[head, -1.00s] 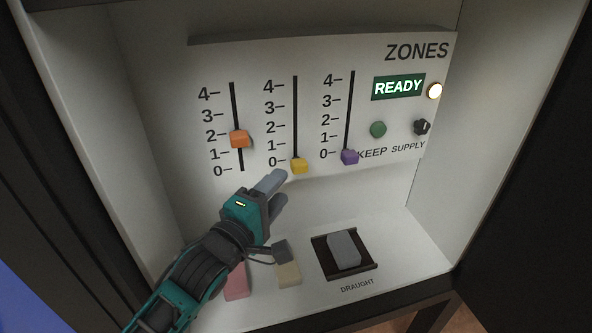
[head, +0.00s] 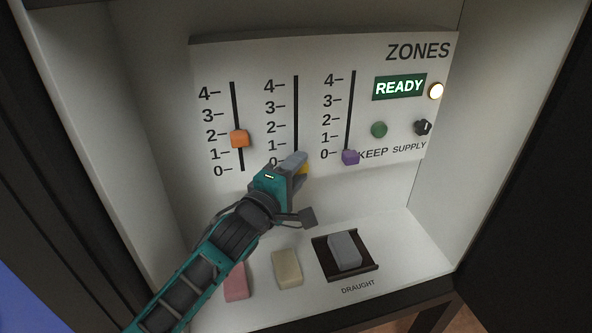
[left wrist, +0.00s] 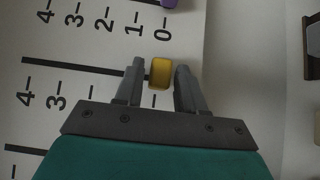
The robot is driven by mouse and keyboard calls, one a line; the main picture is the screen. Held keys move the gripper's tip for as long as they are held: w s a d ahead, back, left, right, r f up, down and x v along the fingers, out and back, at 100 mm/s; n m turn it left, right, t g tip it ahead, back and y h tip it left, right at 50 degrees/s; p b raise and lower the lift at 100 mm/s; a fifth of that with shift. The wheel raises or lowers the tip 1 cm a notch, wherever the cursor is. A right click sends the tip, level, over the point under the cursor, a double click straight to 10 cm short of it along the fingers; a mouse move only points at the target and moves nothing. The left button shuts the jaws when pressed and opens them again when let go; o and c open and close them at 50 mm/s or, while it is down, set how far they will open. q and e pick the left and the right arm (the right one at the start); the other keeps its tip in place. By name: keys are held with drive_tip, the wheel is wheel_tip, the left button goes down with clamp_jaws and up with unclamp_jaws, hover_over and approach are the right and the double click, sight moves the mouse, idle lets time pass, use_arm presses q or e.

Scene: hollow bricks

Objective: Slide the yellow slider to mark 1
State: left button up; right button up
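The yellow slider (left wrist: 161,73) sits at the 0 end of the middle track. In the head view the yellow slider (head: 303,169) is mostly hidden behind my left gripper (head: 300,164). In the left wrist view my left gripper (left wrist: 156,78) is open, with one finger on each side of the yellow slider and a small gap showing. Whether either finger touches it I cannot tell. The number marks beside the middle track (head: 296,112) run from 0 at the bottom to 4 at the top. My right gripper is not in view.
The orange slider (head: 239,139) stands near 2 on the left track. The purple slider (head: 350,157) stands at 0 on the right track. A lit READY sign (head: 399,87), green button (head: 379,130) and black knob (head: 422,127) are at right. Below are pink (head: 236,281), cream (head: 287,268) and grey (head: 344,250) blocks.

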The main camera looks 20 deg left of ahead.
use_arm(q)
clamp_jaws()
idle(0.3)
wheel_tip(320, 180, up, 4)
drive_tip(key=p, duration=0.4)
drive_tip(key=shift+r, duration=0.1)
